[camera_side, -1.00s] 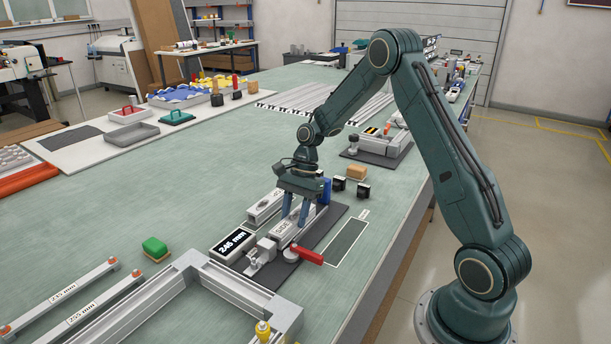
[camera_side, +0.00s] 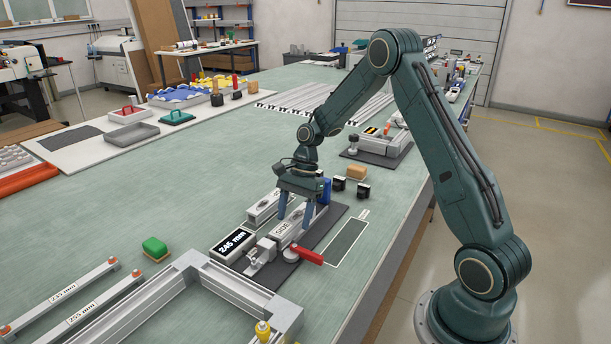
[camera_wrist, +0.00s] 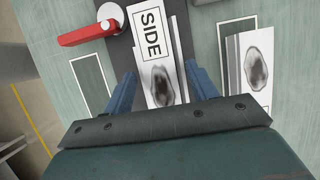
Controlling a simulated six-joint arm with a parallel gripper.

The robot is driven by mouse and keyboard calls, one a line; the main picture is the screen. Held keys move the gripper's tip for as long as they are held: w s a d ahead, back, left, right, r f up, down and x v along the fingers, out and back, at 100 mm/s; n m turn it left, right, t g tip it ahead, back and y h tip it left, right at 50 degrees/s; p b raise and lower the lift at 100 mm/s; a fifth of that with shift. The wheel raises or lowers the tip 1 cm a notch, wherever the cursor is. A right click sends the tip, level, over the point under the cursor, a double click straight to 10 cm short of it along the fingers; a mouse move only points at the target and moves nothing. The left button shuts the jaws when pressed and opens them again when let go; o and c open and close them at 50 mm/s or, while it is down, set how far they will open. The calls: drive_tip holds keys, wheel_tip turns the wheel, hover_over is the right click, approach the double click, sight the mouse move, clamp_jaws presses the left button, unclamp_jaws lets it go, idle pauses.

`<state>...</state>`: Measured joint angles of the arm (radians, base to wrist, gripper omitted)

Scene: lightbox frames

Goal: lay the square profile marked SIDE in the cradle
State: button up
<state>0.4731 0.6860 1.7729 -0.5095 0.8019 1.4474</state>
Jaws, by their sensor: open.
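The square profile marked SIDE (camera_side: 285,229) lies lengthwise in the cradle on its dark base plate (camera_side: 329,220). In the wrist view the profile (camera_wrist: 152,62) shows its label and a dark oval patch. My gripper (camera_side: 295,214) is open, with one finger on each side of the profile. In the wrist view my gripper (camera_wrist: 163,90) shows a gap between each finger and the profile. Whether the profile is fully seated underneath is hidden.
A red-handled clamp (camera_side: 308,257) is at the cradle's near end. A display reading 246 mm (camera_side: 233,244) stands left of it. A second profile (camera_side: 264,208) lies beside the cradle. An outlined dark rectangle (camera_side: 348,240) on the right is empty. A green block (camera_side: 155,247) stands at left.

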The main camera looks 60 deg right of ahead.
drive_tip(key=v, duration=1.2)
idle(0.5)
drive_tip(key=s+a+r+n+t+h, duration=0.2)
drive_tip(key=s+a+r+n, duration=0.65)
drive_tip(key=a+r, duration=0.3)
drive_tip(key=s+a+n+t+h, duration=0.1)
drive_tip(key=s+n, duration=0.3)
drive_tip(key=s, duration=0.4)
drive_tip(key=s+a+n+t+h, duration=0.1)
drive_tip(key=s+a+n+t, duration=0.1)
drive_tip(key=s+n, duration=0.3)
drive_tip(key=shift+s+a+f+t, duration=0.25)
drive_tip(key=shift+s+a, duration=0.3)
drive_tip(key=shift+s, duration=1.4)
